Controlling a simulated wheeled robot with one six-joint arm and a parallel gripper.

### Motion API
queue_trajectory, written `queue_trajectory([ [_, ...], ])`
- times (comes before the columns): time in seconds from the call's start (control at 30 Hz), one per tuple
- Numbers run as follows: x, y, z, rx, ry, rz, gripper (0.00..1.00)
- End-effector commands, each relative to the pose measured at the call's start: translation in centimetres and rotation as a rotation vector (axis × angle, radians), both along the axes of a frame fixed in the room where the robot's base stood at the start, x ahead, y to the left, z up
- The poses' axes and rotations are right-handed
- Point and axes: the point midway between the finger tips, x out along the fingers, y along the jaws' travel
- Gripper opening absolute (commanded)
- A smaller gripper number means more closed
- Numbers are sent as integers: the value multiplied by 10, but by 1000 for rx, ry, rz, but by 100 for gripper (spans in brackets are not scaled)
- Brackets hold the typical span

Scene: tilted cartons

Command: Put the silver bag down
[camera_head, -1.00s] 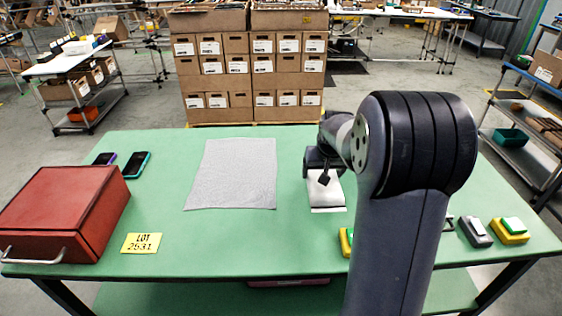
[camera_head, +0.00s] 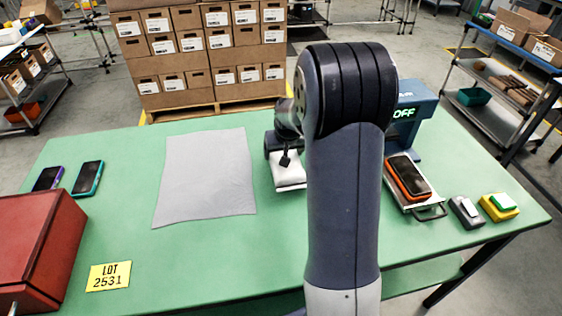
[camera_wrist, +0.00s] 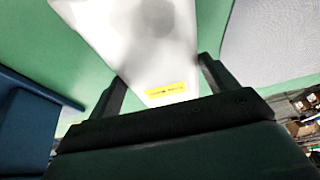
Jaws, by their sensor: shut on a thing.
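The silver bag (camera_head: 290,174) looks pale, almost white, and hangs from my gripper (camera_head: 286,157) over the green table, just right of the grey cloth. In the wrist view the silver bag (camera_wrist: 135,35) fills the space between the two dark fingers of my gripper (camera_wrist: 163,82), with a yellow label on its near end. My gripper is shut on it. My arm hides part of the table behind it. I cannot tell whether the bag touches the table.
The grey cloth (camera_head: 205,178) lies flat. Two phones (camera_head: 88,178) and a red box (camera_head: 35,245) are left, with a yellow LOT 2531 card (camera_head: 108,276) in front. Right are a blue device reading OFF (camera_head: 408,115), an orange-cased phone (camera_head: 408,178) on a tray, and two small blocks (camera_head: 499,206).

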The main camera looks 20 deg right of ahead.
Motion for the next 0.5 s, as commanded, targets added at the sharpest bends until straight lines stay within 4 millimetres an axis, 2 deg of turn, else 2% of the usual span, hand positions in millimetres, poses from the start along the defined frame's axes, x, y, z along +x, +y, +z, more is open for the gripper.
queue_trajectory([
  [0.3,0,0,-37,0,1,0,56],
  [0.5,0,0,-41,0,-2,0,56],
])
